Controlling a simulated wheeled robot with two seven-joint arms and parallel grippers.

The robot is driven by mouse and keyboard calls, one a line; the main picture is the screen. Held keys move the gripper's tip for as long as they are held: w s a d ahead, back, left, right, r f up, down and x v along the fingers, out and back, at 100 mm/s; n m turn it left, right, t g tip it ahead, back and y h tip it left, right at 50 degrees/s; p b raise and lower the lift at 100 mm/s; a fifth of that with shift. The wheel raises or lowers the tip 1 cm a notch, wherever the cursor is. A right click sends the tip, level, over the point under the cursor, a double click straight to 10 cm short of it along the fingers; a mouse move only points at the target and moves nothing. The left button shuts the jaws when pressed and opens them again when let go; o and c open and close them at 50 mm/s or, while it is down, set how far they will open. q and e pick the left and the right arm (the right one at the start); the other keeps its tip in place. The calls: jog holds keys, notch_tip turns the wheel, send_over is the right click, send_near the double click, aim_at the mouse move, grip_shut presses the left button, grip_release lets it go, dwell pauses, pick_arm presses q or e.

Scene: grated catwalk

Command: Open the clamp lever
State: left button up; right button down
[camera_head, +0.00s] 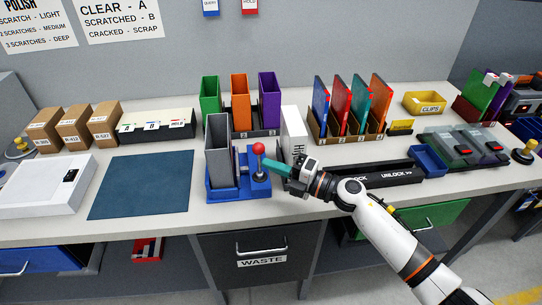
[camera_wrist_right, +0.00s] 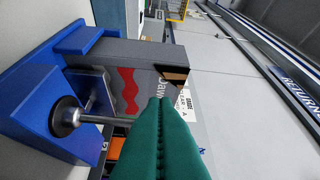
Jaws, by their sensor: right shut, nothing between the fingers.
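The clamp lever (camera_head: 259,149) is a thin metal rod topped by a red ball, standing roughly upright on a blue clamp fixture (camera_head: 228,192). A tall grey block (camera_head: 218,150) stands in the fixture. In the right wrist view the lever's rod (camera_wrist_right: 95,119) runs from its round pivot towards my fingers; its ball end is hidden behind them. My right gripper (camera_head: 267,164) has green fingers, shut and empty, just right of the lever and slightly below the ball. The fingers also fill the lower middle of the wrist view (camera_wrist_right: 160,102). I cannot tell whether they touch the rod. My left gripper is not in view.
A white binder (camera_head: 293,131) stands close behind my right gripper. Coloured bins (camera_head: 239,101) stand behind the fixture. A blue mat (camera_head: 140,187) lies clear to the left. A black UNLOCK strip (camera_head: 388,176) lies beyond my right forearm. The bench's front edge is close to the fixture.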

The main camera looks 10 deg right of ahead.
jog(key=shift+w+a, duration=0.15)
jog(key=shift+w, duration=0.85)
jog(key=shift+r, duration=0.1)
